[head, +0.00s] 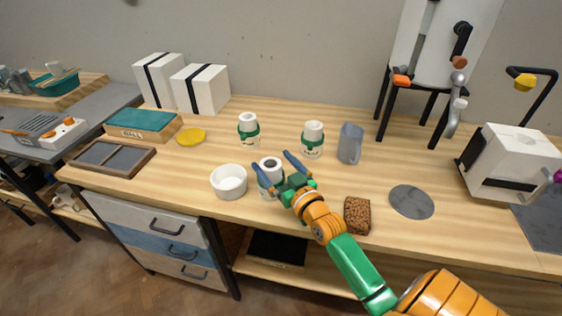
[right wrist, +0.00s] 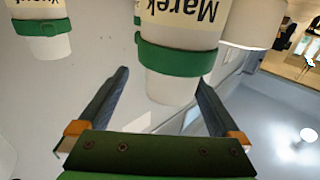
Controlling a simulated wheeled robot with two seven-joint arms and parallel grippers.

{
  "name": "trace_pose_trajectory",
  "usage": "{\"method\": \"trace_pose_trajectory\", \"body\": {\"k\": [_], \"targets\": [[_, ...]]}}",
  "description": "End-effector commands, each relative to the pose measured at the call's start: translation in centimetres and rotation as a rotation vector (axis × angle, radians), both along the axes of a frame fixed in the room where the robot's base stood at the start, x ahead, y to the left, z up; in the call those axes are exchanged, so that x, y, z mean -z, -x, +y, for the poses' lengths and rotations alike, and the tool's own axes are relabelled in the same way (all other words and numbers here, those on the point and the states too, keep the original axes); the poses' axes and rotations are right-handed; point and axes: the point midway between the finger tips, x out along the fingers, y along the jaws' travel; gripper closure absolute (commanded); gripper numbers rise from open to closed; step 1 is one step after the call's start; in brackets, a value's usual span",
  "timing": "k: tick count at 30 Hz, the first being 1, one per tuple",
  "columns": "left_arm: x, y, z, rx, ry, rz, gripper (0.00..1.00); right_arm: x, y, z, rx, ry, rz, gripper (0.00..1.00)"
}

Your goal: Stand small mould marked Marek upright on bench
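The mould marked Marek (right wrist: 180,62) is white with a green band and a dark-lettered label. Its lettering is inverted in the right wrist view, like that on the neighbouring mould (right wrist: 45,30). In the head view the nearest mould (head: 270,164), seemingly this one, stands on the bench (head: 330,196) with a dark round opening on top. My right gripper (head: 276,168) is open, its blue fingers on either side of that mould with gaps visible. It also shows in the right wrist view (right wrist: 160,85). My left gripper is out of view.
Two similar moulds stand behind, left (head: 249,130) and right (head: 312,138). A white bowl (head: 229,182) is close left of my gripper.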

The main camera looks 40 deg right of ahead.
Motion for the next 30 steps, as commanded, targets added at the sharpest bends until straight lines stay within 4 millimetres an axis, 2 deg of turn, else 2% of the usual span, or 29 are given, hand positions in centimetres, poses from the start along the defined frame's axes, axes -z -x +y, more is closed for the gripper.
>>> {"method": "trace_pose_trajectory", "body": {"k": [1, 2, 4, 15, 18, 22, 30], "targets": [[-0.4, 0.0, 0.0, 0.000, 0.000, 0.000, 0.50, 0.9, 0.2, 0.4, -0.006, -0.021, 0.038, 0.03], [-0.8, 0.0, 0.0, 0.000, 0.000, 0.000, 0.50, 0.3, 0.2, 0.4, -0.006, -0.022, 0.038, 0.03], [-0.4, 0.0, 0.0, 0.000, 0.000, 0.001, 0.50, 0.9, 1.5, 0.4, -0.006, -0.021, 0.040, 0.03], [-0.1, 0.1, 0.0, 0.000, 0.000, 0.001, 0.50, 0.4, 9.6, 1.0, -0.003, -0.010, 0.030, 0.03], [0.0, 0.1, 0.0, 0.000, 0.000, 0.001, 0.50, 0.3, 11.1, 1.1, -0.001, -0.008, 0.027, 0.03], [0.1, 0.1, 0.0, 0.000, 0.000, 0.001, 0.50, 0.1, 12.0, 1.1, -0.002, -0.007, 0.024, 0.03], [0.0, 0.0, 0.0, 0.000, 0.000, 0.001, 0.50, -0.1, 12.1, 1.2, -0.002, -0.006, 0.022, 0.03]]}}
